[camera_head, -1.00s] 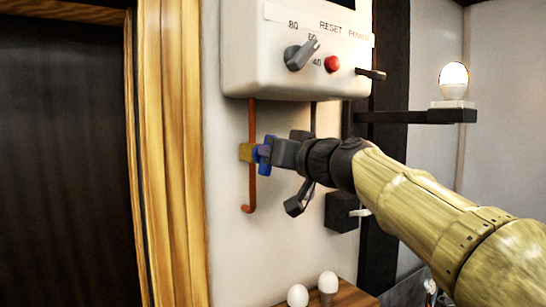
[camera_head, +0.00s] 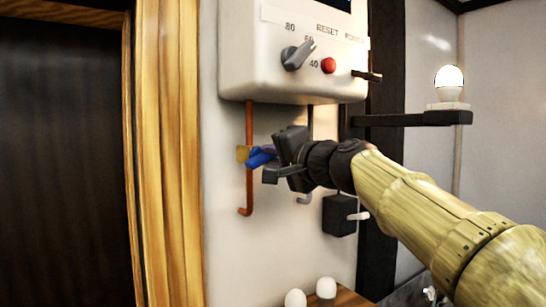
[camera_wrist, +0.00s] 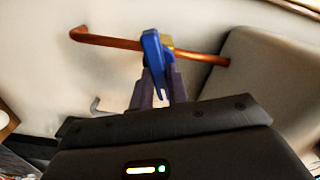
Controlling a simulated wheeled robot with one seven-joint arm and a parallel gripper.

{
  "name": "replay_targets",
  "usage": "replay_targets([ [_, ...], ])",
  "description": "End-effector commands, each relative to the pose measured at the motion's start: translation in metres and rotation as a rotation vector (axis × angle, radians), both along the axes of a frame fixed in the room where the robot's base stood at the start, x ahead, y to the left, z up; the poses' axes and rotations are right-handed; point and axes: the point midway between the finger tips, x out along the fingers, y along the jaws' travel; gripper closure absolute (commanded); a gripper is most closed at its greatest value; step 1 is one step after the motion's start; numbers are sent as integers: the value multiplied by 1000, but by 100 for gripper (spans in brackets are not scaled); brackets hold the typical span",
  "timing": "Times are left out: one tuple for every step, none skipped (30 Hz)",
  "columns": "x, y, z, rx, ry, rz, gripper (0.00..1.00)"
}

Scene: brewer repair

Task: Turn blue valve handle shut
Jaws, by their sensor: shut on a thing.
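The blue valve handle (camera_head: 259,158) sits on a brass valve body (camera_head: 243,153) on the copper pipe (camera_head: 249,190) under the white brewer box. In the head view the handle slants sideways, pointing towards my gripper. My gripper (camera_head: 270,152) is shut on the handle, its wrist rolled. The wrist view shows the blue handle (camera_wrist: 153,55) between the two dark fingers of my gripper (camera_wrist: 158,78), in front of the copper pipe (camera_wrist: 115,42). The fingers partly hide the handle's lower end.
Above is the white box (camera_head: 245,70) with a grey dial (camera_head: 297,55) and red button (camera_head: 328,66). A black shelf (camera_head: 410,119) with a lit bulb (camera_head: 449,82) is right. A black box (camera_head: 339,215) is below my wrist. The wooden door frame (camera_head: 168,150) stands left.

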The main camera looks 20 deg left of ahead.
Motion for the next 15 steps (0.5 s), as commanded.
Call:
replay_targets([
  [1, -1, -1, 26, 33, -3, 100],
  [1, -1, -1, 44, 53, -3, 100],
  [1, -1, -1, 67, 80, -4, 100],
  [1, -1, -2, 85, 101, -4, 100],
  [1, -1, -2, 102, 121, -4, 100],
  [2, -1, -2, 123, 145, -4, 100],
  [1, -1, -2, 137, 163, -4, 100],
  [1, -1, -2, 152, 180, -4, 100],
  [1, -1, -2, 170, 200, -3, 100],
  [1, -1, -3, 183, 215, -3, 100],
  [1, -1, -3, 194, 228, -3, 100],
  [1, -1, -3, 209, 246, -3, 100],
  [1, -1, -3, 218, 257, -3, 100],
  [1, -1, -3, 227, 267, -3, 100],
  [1, -1, -3, 238, 280, -3, 100],
])
